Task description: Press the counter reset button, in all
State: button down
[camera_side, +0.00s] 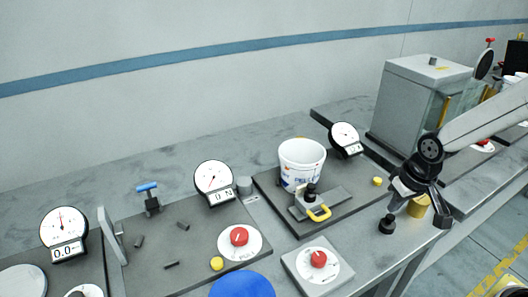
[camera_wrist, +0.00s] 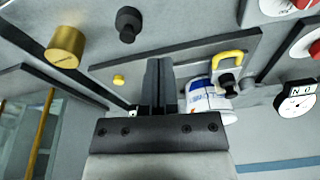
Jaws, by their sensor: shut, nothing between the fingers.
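A small yellow button (camera_side: 377,181) stands on the right part of a dark plate, close to my gripper. It also shows in the wrist view (camera_wrist: 118,80), left of my fingers. A second yellow button (camera_side: 216,263) is on the nearer left plate, below a red button (camera_side: 239,236) on a white disc. Another red button (camera_side: 318,259) sits on a grey box. No label shows which one resets a counter. My gripper (camera_side: 394,208) is shut and empty, its fingers (camera_wrist: 159,65) together, to the right of the first yellow button and apart from it.
A black knob (camera_wrist: 128,22) and a brass cylinder (camera_wrist: 65,45) stand near my gripper. A white bucket (camera_side: 302,165) and a yellow-handled clamp (camera_side: 319,213) share the dark plate. Dial gauges (camera_side: 214,176) stand behind. A grey cabinet (camera_side: 405,95) is at the back right.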

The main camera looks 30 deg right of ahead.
jog(key=w+d+r+m+g, duration=0.1)
jog(key=w+d+r+m, duration=0.2)
jog(key=w+d+m, duration=0.35)
notch_tip(320, 180, up, 3)
jog(key=m+g, duration=0.1)
jog(key=m, duration=0.9)
send_over(378, 180)
jog(key=shift+f, duration=0.1)
notch_tip(378, 180, down, 14)
jog(key=shift+r, duration=0.1)
